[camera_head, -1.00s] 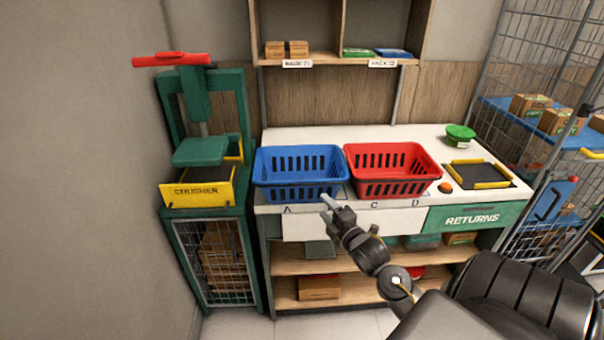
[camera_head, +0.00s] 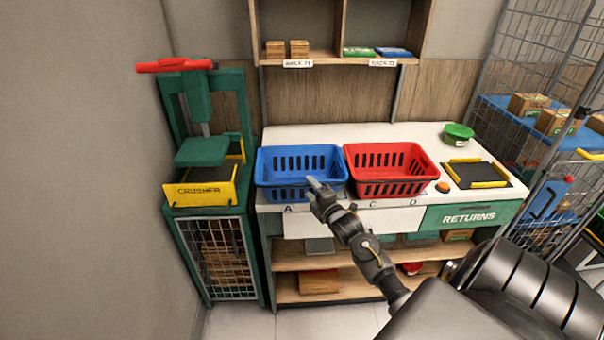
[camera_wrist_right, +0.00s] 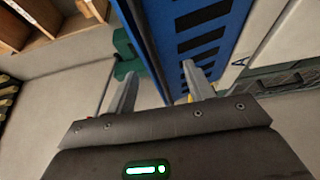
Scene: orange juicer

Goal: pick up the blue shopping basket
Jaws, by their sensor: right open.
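The blue shopping basket (camera_head: 300,167) stands upright on the white counter, left of the red basket, in the head view. It is empty as far as I can see. My right gripper (camera_head: 314,184) is in front of the basket's near side, close to its right part. In the right wrist view the basket's slotted blue wall (camera_wrist_right: 200,40) fills the upper middle, just beyond the fingertips. The two fingers of my right gripper (camera_wrist_right: 158,82) are apart with nothing held between them. I cannot tell whether a fingertip touches the basket. My left gripper is not in view.
A red basket (camera_head: 390,165) stands right beside the blue one. A green and yellow crusher (camera_head: 205,180) stands left of the counter (camera_head: 325,134). A green round container (camera_head: 458,136) and a black pad (camera_head: 478,174) are at the right. A shelf hangs above.

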